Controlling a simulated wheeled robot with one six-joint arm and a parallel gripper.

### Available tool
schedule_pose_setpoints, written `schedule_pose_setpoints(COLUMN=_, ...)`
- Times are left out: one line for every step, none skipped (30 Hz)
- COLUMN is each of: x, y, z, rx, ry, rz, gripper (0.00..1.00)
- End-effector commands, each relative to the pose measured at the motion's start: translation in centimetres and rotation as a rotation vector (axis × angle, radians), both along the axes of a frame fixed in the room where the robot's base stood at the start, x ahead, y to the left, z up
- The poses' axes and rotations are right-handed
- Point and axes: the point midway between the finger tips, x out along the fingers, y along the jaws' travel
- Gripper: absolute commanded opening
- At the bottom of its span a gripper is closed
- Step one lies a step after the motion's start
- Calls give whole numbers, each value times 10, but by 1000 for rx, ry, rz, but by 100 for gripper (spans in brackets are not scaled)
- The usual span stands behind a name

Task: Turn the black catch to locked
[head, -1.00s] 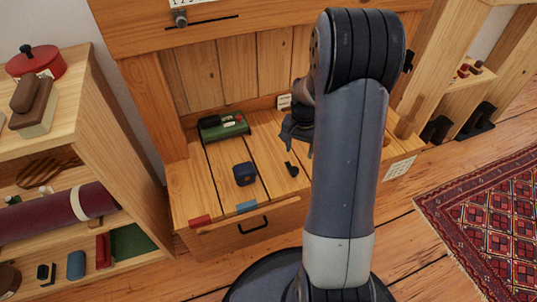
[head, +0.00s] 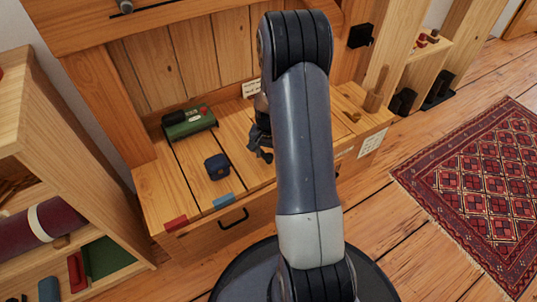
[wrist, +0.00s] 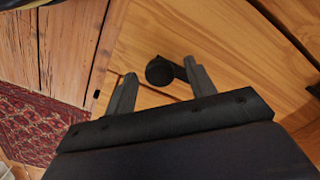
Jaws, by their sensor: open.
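The black catch (wrist: 160,71) shows in the wrist view as a round black knob with a short arm pointing right, on a pale timber surface. My gripper (wrist: 160,78) is open, with one finger left of the catch and the other close to the right end of its arm. I cannot tell whether the right finger touches it. In the head view my gripper (head: 261,150) is low over the bench top, and the catch cannot be made out there. Locked or unlocked markings are not readable.
On the timber bench (head: 160,185) stand a green case (head: 189,122) and a dark blue box (head: 217,167). Red (head: 176,222) and blue (head: 223,201) tabs sit at its front edge. A shelf (head: 70,150) is at left. A patterned rug (head: 480,185) lies on the floor at right.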

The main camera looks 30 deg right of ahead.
Motion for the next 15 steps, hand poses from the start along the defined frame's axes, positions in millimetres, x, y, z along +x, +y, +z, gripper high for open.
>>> schedule_pose_setpoints(x=0, y=0, z=0, rx=0, ry=0, rz=0, gripper=52)
schedule_pose_setpoints(x=0, y=0, z=0, rx=0, ry=0, rz=0, gripper=52)
schedule_pose_setpoints(x=0, y=0, z=0, rx=0, ry=0, rz=0, gripper=52)
schedule_pose_setpoints(x=0, y=0, z=0, rx=0, ry=0, rz=0, gripper=52)
schedule_pose_setpoints(x=0, y=0, z=0, rx=0, ry=0, rz=0, gripper=52)
schedule_pose_setpoints(x=0, y=0, z=0, rx=0, ry=0, rz=0, gripper=50)
schedule_pose_setpoints(x=0, y=0, z=0, rx=0, ry=0, rz=0, gripper=48)
schedule_pose_setpoints(x=0, y=0, z=0, rx=0, ry=0, rz=0, gripper=46)
schedule_pose_setpoints(x=0, y=0, z=0, rx=0, ry=0, rz=0, gripper=42)
schedule_pose_setpoints(x=0, y=0, z=0, rx=0, ry=0, rz=0, gripper=40)
schedule_pose_setpoints(x=0, y=0, z=0, rx=0, ry=0, rz=0, gripper=37)
schedule_pose_setpoints(x=0, y=0, z=0, rx=0, ry=0, rz=0, gripper=34)
schedule_pose_setpoints(x=0, y=0, z=0, rx=0, ry=0, rz=0, gripper=32)
schedule_pose_setpoints(x=0, y=0, z=0, rx=0, ry=0, rz=0, gripper=29)
schedule_pose_setpoints(x=0, y=0, z=0, rx=0, ry=0, rz=0, gripper=26)
